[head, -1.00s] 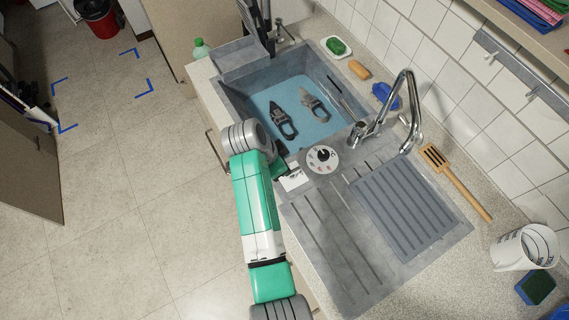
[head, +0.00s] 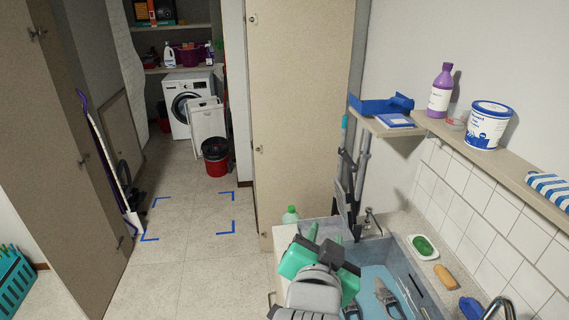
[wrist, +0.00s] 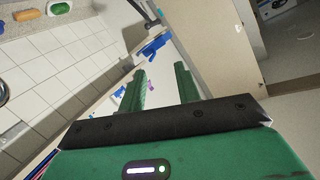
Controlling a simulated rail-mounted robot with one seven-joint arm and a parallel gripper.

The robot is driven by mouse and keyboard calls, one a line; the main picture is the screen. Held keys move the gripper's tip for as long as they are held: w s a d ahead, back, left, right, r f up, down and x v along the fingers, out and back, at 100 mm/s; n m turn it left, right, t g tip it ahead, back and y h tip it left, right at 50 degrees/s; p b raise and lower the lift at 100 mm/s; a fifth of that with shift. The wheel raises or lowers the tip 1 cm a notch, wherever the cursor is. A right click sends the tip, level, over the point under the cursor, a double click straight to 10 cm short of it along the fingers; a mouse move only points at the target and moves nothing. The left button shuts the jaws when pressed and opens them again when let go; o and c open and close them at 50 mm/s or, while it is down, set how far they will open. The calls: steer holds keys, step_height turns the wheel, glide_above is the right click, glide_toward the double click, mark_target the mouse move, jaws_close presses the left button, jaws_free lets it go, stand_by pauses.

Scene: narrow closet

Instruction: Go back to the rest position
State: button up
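My gripper (wrist: 163,80) shows in the wrist view with its two green fingers apart and nothing between them. In the head view, my folded arm and gripper (head: 323,243) are at the bottom centre, raised in front of the sink's (head: 401,246) near left side. They hide part of the sink and the counter. The fingers point up and away, toward the back of the closet.
Dark tools (head: 385,294) lie in the sink's blue bottom. A shelf (head: 470,142) on the right wall holds a purple bottle (head: 440,90) and a white tub (head: 487,125).

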steer(key=s+a+r+n+t+y, duration=0.1)
steer(key=s+a+r+n+t, duration=0.15)
steer(key=s+r, duration=0.45)
steer(key=s+a+r+n+t+y, duration=0.1)
steer(key=s+a+r+n+t, duration=0.2)
steer(key=s+r, duration=0.45)
steer(key=s+a+r+n+t+y, duration=0.15)
steer(key=s+r+t, duration=0.35)
steer(key=r, duration=0.5)
step_height(320, 180, up, 15)
steer(key=w+p, duration=0.1)
steer(key=p, duration=1.4)
steer(key=shift+a+f, duration=0.15)
